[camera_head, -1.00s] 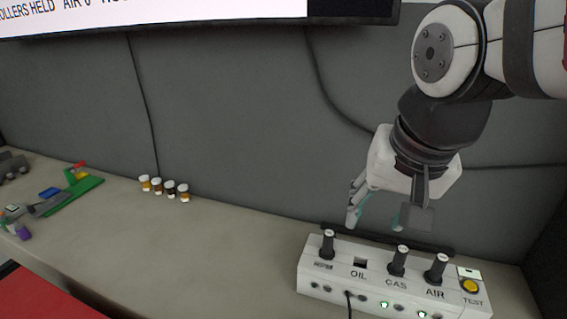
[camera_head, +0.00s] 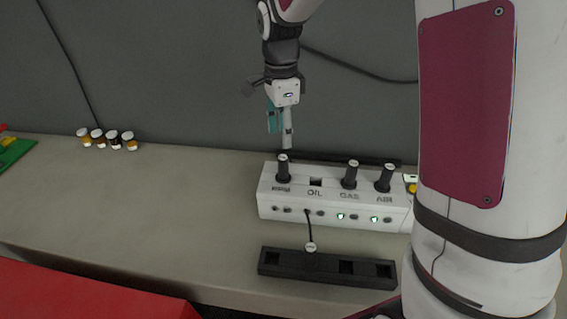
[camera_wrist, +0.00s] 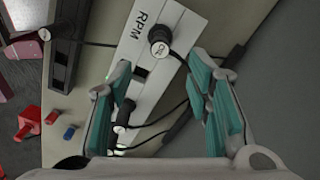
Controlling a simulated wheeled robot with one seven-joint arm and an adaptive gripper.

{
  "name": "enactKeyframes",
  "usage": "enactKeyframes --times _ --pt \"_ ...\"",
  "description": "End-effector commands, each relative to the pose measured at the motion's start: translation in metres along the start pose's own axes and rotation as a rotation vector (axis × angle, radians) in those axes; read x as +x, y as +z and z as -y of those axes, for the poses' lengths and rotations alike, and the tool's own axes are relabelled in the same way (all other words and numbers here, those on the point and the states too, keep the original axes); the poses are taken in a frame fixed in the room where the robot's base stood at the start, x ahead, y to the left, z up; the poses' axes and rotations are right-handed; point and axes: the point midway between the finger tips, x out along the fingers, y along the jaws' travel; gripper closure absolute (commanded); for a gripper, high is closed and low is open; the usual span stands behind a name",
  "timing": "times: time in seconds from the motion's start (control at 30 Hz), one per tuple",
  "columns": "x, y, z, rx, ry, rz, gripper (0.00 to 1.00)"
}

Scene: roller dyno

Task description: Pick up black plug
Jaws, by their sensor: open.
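Several black plugs with pale caps stand upright in a white panel box; the one at the RPM label (camera_head: 283,170) is at its left end. My gripper (camera_head: 281,137) is open and empty, pointing down above and slightly behind this plug, apart from it. In the wrist view, the RPM plug (camera_wrist: 160,42) is ahead of the open fingers (camera_wrist: 162,95), between their lines. The GAS plug (camera_head: 349,176) and AIR plug (camera_head: 385,179) stand farther right. The OIL socket (camera_head: 316,182) is empty. A cable runs from the box to a pale-capped plug (camera_head: 310,247) at the black strip.
The black socket strip (camera_head: 328,268) lies in front of the white box (camera_head: 330,200). Small jars (camera_head: 106,139) stand at the back left of the bench. My arm covers the right side of the head view. The wrist view shows red (camera_wrist: 29,118) and blue (camera_wrist: 69,132) pieces. The bench's middle left is clear.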

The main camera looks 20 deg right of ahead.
Motion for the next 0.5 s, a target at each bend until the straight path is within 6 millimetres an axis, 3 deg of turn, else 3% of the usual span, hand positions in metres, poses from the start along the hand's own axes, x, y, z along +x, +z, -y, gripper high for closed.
enactKeyframes --times 0.3,0.5 --pt "0.061 -0.001 0.001 -0.003 0.003 0.000 0.54" --pt "0.076 0.000 0.000 -0.003 0.000 0.000 0.54"
